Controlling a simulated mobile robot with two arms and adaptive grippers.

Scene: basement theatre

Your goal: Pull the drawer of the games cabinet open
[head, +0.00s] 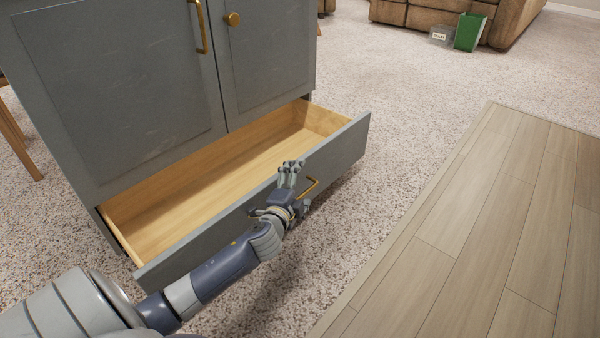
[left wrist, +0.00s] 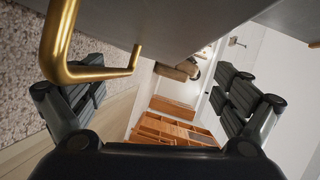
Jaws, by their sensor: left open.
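The games cabinet (head: 120,75) is grey with two doors above and a drawer below. The drawer (head: 190,190) is pulled well out, and its bare wooden inside shows, empty. Its front carries a brass handle (head: 311,186); in the left wrist view the handle (left wrist: 60,55) is large at the upper left. My left gripper (head: 291,172) is at the drawer front, beside the handle. Its fingers are apart in the left wrist view (left wrist: 165,105), with nothing held between them. Whether it touches the handle or drawer front I cannot tell. My right gripper is not in view.
Speckled carpet surrounds the cabinet, with a wood-plank floor (head: 500,230) at the right. A brown sofa (head: 425,15), a green bin (head: 469,32) and a clear labelled box (head: 441,36) stand at the back. The carpet right of the drawer is clear.

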